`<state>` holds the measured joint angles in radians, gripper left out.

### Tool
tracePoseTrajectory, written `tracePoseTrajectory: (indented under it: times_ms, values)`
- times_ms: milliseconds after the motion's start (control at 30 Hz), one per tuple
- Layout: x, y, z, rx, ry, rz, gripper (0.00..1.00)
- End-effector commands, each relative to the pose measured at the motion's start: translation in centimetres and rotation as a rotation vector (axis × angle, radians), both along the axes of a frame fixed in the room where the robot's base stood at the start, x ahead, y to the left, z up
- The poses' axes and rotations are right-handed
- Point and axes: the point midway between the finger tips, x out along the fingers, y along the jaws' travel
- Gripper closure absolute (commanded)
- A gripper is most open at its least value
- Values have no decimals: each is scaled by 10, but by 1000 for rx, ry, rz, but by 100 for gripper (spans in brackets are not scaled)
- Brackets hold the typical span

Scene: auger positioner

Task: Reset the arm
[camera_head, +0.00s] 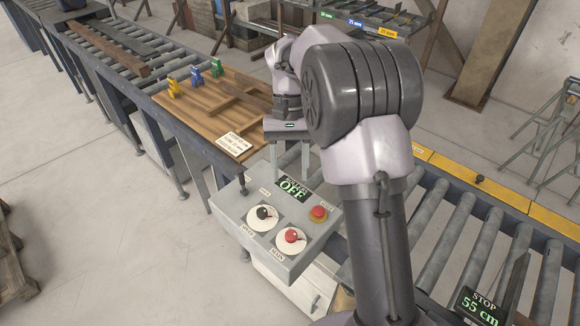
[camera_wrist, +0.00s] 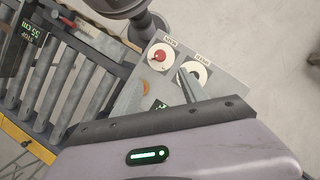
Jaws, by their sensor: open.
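My arm rises from the bottom of the head view and bends over at the top, partly hiding the conveyor. My gripper (camera_head: 290,164) hangs from it, pointing down behind the grey control panel (camera_head: 238,218). In the wrist view, my gripper (camera_wrist: 158,92) has its two grey fingers apart, with nothing held between them. The panel (camera_wrist: 229,82) lies beyond the fingers there, and the right finger partly covers the dial with the dark knob. I cannot tell the exact gap between fingers and panel.
The panel has a red-knob dial (camera_head: 290,238), a dark-knob dial (camera_head: 263,214), a red button (camera_head: 318,213) and an "OFF" display (camera_head: 293,188). A wooden board (camera_head: 190,99) with coloured clamps lies behind. A "STOP 55 cm" display (camera_head: 482,306) stands right. Open floor (camera_head: 90,240) is left.

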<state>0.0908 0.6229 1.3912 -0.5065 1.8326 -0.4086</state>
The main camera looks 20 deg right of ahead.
Motion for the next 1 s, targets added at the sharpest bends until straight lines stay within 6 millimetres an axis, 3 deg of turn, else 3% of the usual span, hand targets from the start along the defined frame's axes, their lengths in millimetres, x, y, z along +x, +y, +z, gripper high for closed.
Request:
tracePoseTrajectory:
  times_ms: [233,333,467,533,700,833,1000]
  values:
    - [-1,1,0,-1,-7,1,49]
    - [-15,7,1,-2,-77,2,49]
    - [-65,24,-2,0,-287,-13,49]
    - [-101,35,-13,8,-420,-33,49]
    - [-177,55,-63,43,-711,-106,49]
    - [-206,61,-93,67,-838,-151,49]
    - [-213,62,-99,75,-878,-167,49]
